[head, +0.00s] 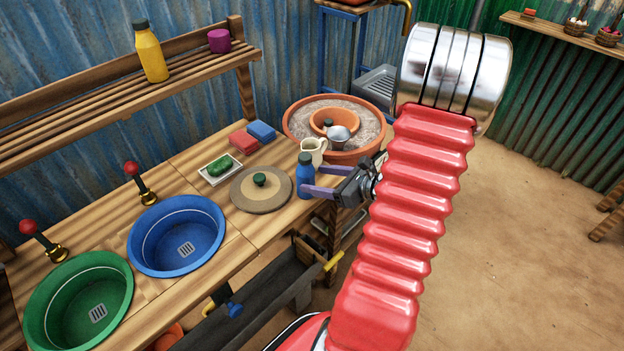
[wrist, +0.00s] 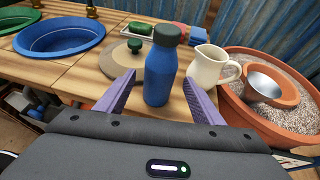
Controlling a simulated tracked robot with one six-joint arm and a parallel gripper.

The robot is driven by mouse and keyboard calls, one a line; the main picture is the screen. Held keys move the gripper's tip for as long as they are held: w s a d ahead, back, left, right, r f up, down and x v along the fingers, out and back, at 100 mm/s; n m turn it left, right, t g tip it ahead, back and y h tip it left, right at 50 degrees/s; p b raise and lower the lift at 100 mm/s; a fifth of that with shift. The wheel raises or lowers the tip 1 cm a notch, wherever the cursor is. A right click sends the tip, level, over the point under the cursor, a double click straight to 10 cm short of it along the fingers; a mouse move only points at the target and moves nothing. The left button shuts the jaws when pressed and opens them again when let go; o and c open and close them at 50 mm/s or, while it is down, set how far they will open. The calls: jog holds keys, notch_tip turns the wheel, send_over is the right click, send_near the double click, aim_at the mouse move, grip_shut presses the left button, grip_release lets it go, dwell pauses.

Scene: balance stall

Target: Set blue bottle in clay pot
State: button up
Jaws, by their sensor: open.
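The blue bottle (head: 305,172) with a dark cap stands upright on the wooden counter near its right end. My gripper (head: 310,179) is open at the bottle. In the wrist view the bottle (wrist: 159,78) stands between the two purple fingers (wrist: 159,77), with a visible gap on each side. The clay pot (head: 292,127) is a wide terracotta basin filled with gravel, behind and right of the bottle. A smaller orange pot (head: 317,117) sits in the gravel, with a metal cup (head: 339,134) and a dark round top at its opening. The clay pot also shows in the wrist view (wrist: 234,103).
A cream jug (head: 313,151) stands close behind the bottle. A round lid with a green knob (head: 248,196) lies to its left. A soap dish (head: 220,170), red and blue sponges (head: 262,131) and two basins (head: 176,235) share the counter. A shelf (head: 100,98) stands behind.

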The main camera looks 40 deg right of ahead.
jog(key=v, duration=0.9)
dwell(0.6)
jog(key=w+a+r+n+g+y, duration=0.2)
jog(key=a+r+n+g, duration=0.15)
jog(key=a+n, duration=0.6)
jog(key=w+a+r+n+g+y, duration=0.2)
jog(key=a+r+n+g, duration=0.3)
jog(key=a, duration=0.8)
jog(key=s+a+r+n+h, duration=0.3)
jog(key=a+r+n, duration=0.1)
jog(key=n, duration=0.5)
jog(key=s+a+r+n+h, duration=0.2)
jog(key=a+r+n+h, duration=0.1)
jog(key=a+n, duration=0.4)
jog(key=n, duration=0.3)
jog(key=shift+s+a+r+t+h, duration=0.3)
jog(key=shift+s+a+r+t, duration=0.05)
jog(key=shift+s+r, duration=0.05)
jog(key=shift+o, duration=0.5)
